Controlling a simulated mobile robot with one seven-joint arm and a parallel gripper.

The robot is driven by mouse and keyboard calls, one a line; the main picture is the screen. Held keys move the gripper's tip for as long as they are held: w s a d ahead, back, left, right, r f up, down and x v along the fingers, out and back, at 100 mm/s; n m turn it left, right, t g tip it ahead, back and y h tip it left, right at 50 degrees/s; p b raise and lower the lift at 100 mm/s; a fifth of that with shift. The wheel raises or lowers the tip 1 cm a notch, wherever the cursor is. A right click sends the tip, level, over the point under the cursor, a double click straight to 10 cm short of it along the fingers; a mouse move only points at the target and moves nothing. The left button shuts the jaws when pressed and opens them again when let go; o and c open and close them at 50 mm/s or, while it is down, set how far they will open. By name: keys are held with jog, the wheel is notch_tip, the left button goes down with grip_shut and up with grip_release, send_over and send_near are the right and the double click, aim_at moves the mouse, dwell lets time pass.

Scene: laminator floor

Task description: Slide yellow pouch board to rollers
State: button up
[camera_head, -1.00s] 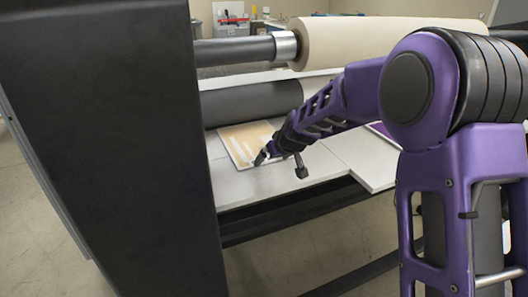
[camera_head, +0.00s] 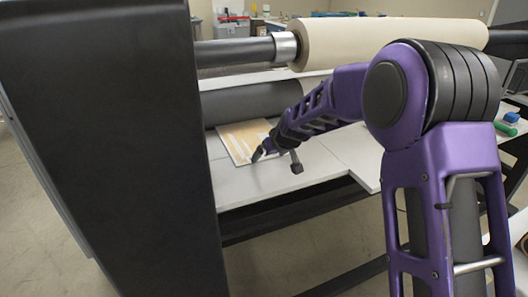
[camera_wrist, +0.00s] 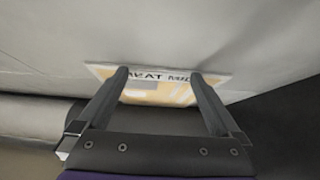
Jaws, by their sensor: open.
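The yellow pouch board (camera_head: 238,140) is a flat tan-yellow sheet with pale streaks and a white border. It lies on the white-grey feed table (camera_head: 262,184) close to the dark lower roller (camera_head: 245,105). My gripper (camera_head: 261,153) is low at the board's near right side, partly covering it. In the wrist view the board (camera_wrist: 155,95) shows printed letters and lies across and between the two spread fingers of my gripper (camera_wrist: 160,74). The fingers are open; I cannot tell whether they touch the board.
A cream roll (camera_head: 385,38) on a dark shaft spans above the lower roller. A large black side panel (camera_head: 110,140) blocks the left. Green (camera_head: 511,117) and blue small items lie on the table at far right. The table's front strip is clear.

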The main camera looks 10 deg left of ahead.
jog(key=shift+w+a+f+p, duration=0.1)
jog(key=shift+w+a+p, duration=0.2)
jog(key=shift+w+a, duration=0.15)
dwell(0.4)
jog(key=shift+s+d+b, duration=0.4)
jog(key=shift+b, duration=0.1)
dwell(0.6)
jog(key=shift+s+d+r+p, duration=0.25)
jog(key=shift+r+p, duration=0.1)
jog(key=shift+r, duration=0.7)
jog(key=shift+s+d+r+p, duration=0.2)
jog(key=shift+s+r+p, duration=0.15)
jog(key=shift+r, duration=0.65)
jog(key=shift+s+d+r+p, duration=0.2)
jog(key=shift+r+p, duration=0.2)
jog(key=shift+r, duration=0.65)
